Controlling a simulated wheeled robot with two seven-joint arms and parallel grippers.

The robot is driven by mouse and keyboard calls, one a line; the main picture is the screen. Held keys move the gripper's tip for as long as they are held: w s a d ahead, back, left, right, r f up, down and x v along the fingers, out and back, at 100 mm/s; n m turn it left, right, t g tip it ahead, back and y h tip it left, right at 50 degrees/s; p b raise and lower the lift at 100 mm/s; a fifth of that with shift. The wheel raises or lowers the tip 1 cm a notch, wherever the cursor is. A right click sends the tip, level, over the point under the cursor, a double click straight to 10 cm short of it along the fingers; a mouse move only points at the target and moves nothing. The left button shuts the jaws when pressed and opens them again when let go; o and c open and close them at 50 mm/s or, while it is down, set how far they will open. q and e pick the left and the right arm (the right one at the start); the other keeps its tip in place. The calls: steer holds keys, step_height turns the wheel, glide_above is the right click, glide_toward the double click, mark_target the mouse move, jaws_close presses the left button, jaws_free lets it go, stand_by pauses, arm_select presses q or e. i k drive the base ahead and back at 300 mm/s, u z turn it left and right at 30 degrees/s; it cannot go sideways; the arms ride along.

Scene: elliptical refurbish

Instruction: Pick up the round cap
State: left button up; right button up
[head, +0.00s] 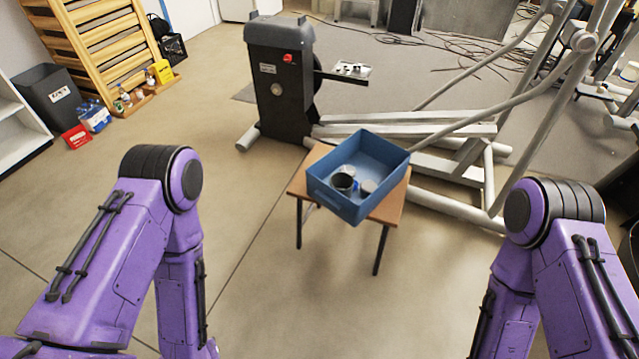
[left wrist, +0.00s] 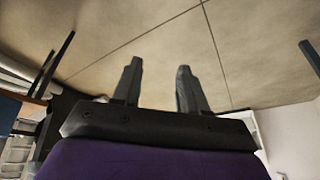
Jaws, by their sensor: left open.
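A blue open bin (head: 335,200) stands on a small wooden table (head: 391,207) in the head view. Inside it lie a dark round cup-like piece (head: 343,182) and a paler round piece (head: 368,187). I cannot tell which of them, if either, is the round cap. In the left wrist view my left gripper (left wrist: 158,82) is open, with nothing between its fingers and bare floor beyond. Both purple arms bend down at the sides of the head view, and neither gripper shows there. My right gripper is out of view.
A grey elliptical machine (head: 282,85) stands behind the table, its long bars reaching right. A small tray (head: 348,71) with small parts is beside its body. Wooden wall bars, a black bin (head: 50,95) and bottles stand at the left. Floor left of the table is clear.

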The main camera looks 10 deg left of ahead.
mark_target(366, 186)
steer(key=u, duration=0.05)
steer(key=i, duration=1)
